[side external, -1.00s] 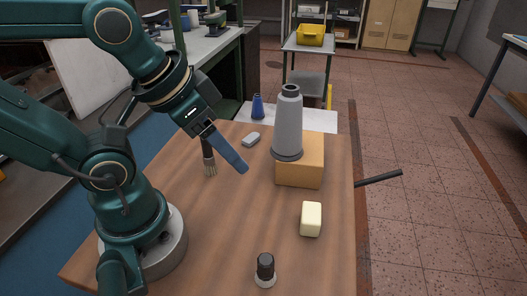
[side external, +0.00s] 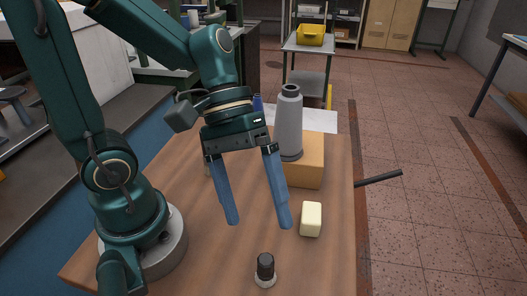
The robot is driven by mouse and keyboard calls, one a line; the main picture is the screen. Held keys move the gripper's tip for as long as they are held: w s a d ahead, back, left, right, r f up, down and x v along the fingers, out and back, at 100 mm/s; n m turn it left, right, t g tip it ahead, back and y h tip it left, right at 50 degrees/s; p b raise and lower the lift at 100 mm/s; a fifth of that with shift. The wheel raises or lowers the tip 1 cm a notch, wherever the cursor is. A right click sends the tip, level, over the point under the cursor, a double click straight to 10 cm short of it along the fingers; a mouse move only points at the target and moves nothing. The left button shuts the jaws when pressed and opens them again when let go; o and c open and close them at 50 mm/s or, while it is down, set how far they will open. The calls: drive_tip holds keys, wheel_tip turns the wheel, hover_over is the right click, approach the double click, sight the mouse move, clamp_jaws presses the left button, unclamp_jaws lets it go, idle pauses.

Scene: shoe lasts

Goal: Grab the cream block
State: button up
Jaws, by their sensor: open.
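The cream block (side external: 311,219) stands on the wooden table (side external: 225,262), toward its right edge. It is a small rounded block and is fully visible. My gripper (side external: 259,224) is open and empty, with its two blue fingers pointing down. In the picture the right fingertip is just left of the cream block, and a small gap shows between them. I cannot tell how high the fingertips are above the table.
A grey bottle-like cone (side external: 288,122) stands by a tan box (side external: 306,164) behind the block. A small black-topped jar (side external: 265,270) stands in front. A dark bar (side external: 378,178) juts out past the right table edge. A brush is mostly hidden behind my gripper.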

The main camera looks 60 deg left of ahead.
drive_tip(key=w+d+n+h, duration=0.2)
drive_tip(key=n+h, duration=0.1)
drive_tip(key=n, duration=0.1)
drive_tip(key=n+t+h, duration=0.4)
drive_tip(key=n, duration=0.5)
hover_over(305, 210)
drive_tip(key=s+d, duration=0.2)
drive_tip(key=f, duration=0.5)
drive_tip(key=shift+s+d+f, duration=0.1)
drive_tip(key=shift+s+d, duration=0.05)
drive_tip(key=shift+d, duration=0.05)
drive_tip(key=a+f+n, duration=0.1)
drive_tip(key=w+f+n+t, duration=0.1)
drive_tip(key=w+a+f+n+t+y, duration=0.1)
drive_tip(key=f+n, duration=0.1)
drive_tip(key=shift+a, duration=0.3)
drive_tip(key=shift+a+f+n+t, duration=0.15)
drive_tip(key=shift+f+n+t, duration=0.2)
drive_tip(key=shift+f, duration=0.2)
drive_tip(key=shift+x, duration=2.55)
drive_tip(key=shift+f, duration=0.1)
